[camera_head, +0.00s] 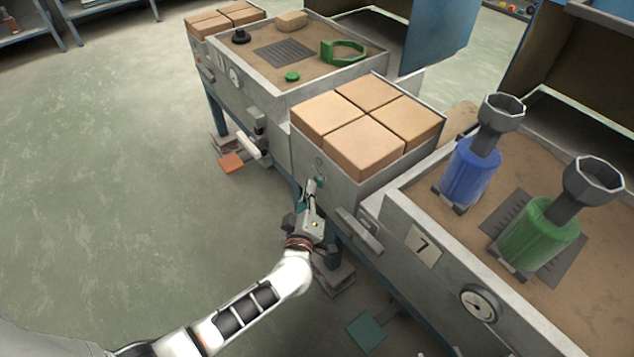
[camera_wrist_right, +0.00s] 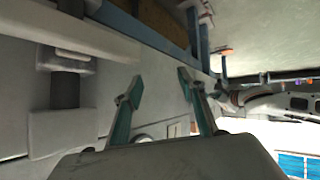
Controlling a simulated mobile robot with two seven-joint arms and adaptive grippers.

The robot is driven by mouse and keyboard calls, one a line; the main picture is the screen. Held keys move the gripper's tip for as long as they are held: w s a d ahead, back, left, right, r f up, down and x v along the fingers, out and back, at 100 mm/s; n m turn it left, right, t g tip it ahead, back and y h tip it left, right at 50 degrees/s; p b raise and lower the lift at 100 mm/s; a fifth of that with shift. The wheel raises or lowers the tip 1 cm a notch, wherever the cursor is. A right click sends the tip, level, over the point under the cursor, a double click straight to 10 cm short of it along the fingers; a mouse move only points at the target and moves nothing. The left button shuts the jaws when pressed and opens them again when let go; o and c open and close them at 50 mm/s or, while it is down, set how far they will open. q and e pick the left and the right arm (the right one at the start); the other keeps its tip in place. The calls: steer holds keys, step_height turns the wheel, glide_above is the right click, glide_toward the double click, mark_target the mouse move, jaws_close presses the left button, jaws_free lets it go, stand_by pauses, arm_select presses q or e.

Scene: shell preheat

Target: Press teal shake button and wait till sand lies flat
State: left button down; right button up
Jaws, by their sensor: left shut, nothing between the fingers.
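My left gripper (camera_head: 312,186) is shut and empty. Its tip is at the grey front panel below the bricks. A small teal round button (camera_head: 320,180) shows right at that tip, partly covered; I cannot tell whether it is pressed in. Tan sand (camera_head: 585,300) fills the near tray (camera_head: 400,222) around a grey grille, and looks mostly level where it shows. Sand (camera_head: 325,38) in the far tray also looks mostly level. My right gripper (camera_wrist_right: 158,88) shows only in the right wrist view, open and empty, beside a pale grey panel.
Tan bricks (camera_head: 365,125) stand beside the near tray. A blue cylinder (camera_head: 468,172) and a green cylinder (camera_head: 535,235), with grey funnels, stand on the near tray. A handle (camera_head: 359,229) juts from its front. A teal plate (camera_head: 366,332) lies low. The floor at left is clear.

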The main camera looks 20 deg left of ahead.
arm_select(q)
steer(key=shift+w+d, duration=0.25)
steer(key=shift+w, duration=0.05)
stand_by(0.4)
stand_by(0.3)
steer(key=shift+s+a+p, duration=0.4)
steer(key=shift+s+a, duration=0.1)
steer(key=shift+s, duration=0.2)
arm_select(e)
steer(key=shift+w+r, duration=0.4)
steer(key=shift+r, duration=0.35)
arm_select(q)
steer(key=s+a+p, duration=0.1)
steer(key=s, duration=0.1)
steer(key=s+a, duration=0.2)
steer(key=shift+p, duration=0.4)
arm_select(e)
steer(key=shift+t, duration=0.4)
steer(key=r, duration=0.1)
steer(key=w+r, duration=0.1)
steer(key=r, duration=0.1)
steer(key=shift+w+r, duration=0.3)
steer(key=shift+w, duration=0.1)
